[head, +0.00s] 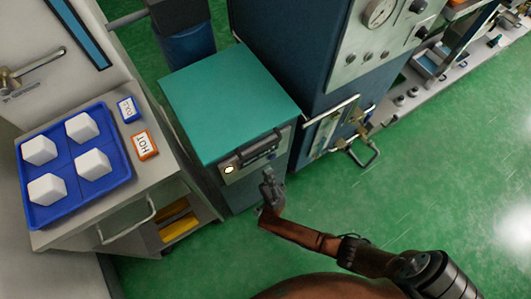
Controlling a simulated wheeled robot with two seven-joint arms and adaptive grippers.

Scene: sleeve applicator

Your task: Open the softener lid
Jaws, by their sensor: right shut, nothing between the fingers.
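The softener is a dark blue-grey cabinet with a flat teal lid (230,103) on top, in the middle of the head view. The lid looks closed. A dark handle (262,149) is on the grey panel at its front edge, with a small lit round button (229,169) to its left. My right gripper (267,176) is shut and empty, just below the handle and in front of the cabinet's front face. I cannot tell whether it touches the cabinet. My left gripper is not in view.
A grey counter at left holds a blue tray (75,193) with white blocks, a blue label block (128,109) and an orange HOT block (145,145). A tall blue machine with a gauge (379,12) stands right of the softener. Green floor (430,190) is clear at right.

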